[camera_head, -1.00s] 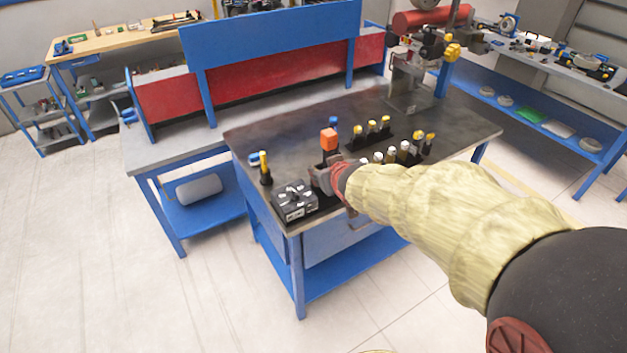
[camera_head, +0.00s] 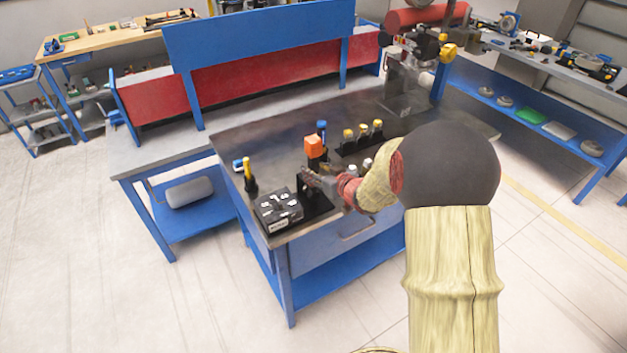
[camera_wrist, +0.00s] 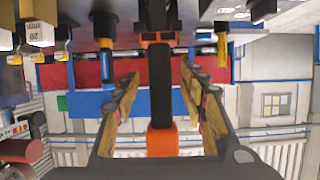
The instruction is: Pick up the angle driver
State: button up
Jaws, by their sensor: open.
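What looks like the angle driver (camera_head: 315,147), a black tool with an orange end block, stands upright on the dark bench top in the head view. In the wrist view, whose picture is upside down, its black body (camera_wrist: 161,85) runs between my fingers, with the orange end below. My gripper (camera_head: 307,179) is at the near side of the tool. In the wrist view my gripper (camera_wrist: 159,80) is open, one finger on each side of the tool, with visible gaps. The tool's lower end is partly hidden in the head view.
A black box (camera_head: 278,210) sits at the bench's near corner, beside a yellow-handled tool (camera_head: 249,172). A blue-topped tool (camera_head: 321,130) and several yellow-capped tools (camera_head: 362,131) stand behind and to the right. A drill-press-like machine (camera_head: 405,85) stands at the far right.

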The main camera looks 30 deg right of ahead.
jog(key=shift+x, duration=1.1)
jog(key=c, duration=0.3)
jog(key=c, duration=0.8)
jog(key=shift+w+r, duration=0.1)
jog(key=shift+r, duration=0.05)
